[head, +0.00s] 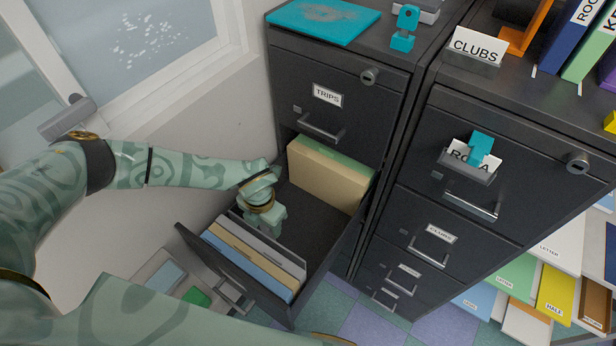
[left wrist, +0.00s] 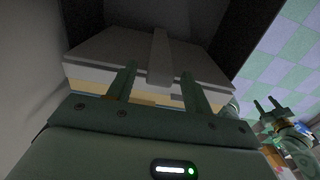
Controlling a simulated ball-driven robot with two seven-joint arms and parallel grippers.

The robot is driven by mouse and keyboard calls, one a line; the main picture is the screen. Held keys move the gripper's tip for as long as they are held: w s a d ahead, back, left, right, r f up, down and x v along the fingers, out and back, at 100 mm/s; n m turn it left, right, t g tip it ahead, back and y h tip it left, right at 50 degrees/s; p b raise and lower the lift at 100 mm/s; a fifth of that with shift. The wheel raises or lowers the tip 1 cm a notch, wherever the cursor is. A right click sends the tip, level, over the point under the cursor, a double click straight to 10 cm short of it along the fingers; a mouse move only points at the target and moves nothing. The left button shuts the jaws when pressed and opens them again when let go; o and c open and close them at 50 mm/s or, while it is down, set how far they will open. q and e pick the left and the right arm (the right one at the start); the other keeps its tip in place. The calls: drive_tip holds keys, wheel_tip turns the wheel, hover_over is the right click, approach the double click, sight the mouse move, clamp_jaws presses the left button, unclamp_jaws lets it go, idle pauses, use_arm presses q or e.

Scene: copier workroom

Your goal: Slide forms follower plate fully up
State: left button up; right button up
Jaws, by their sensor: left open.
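The forms follower plate (head: 270,238) is a grey upright plate in the open drawer (head: 318,262), behind the folders at the drawer's front. In the left wrist view the plate (left wrist: 105,50) is close ahead, with a raised rib (left wrist: 160,57) on it. My left gripper (head: 268,225) reaches down into the drawer beside the plate. In the left wrist view its fingers (left wrist: 158,74) are open, one either side of the rib; contact cannot be told. My right gripper (left wrist: 266,104) shows at the right of that view, fingers apart and empty.
Beige folders (head: 322,175) stand at the drawer's back. Blue, tan and white folders (head: 245,262) fill its front. The drawer floor between is bare. The TRIPS drawer (head: 333,95) above is shut. A second cabinet (head: 450,180) stands close on the right, a wall on the left.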

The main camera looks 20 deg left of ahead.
use_arm(q)
drive_tip(key=shift+r+p, duration=2.5)
drive_tip(key=shift+r, duration=0.1)
drive_tip(key=shift+f, duration=0.1)
wheel_tip(320, 180, up, 16)
drive_tip(key=shift+r+b, duration=0.2)
drive_tip(key=shift+b, duration=0.2)
drive_tip(key=shift+f, duration=0.1)
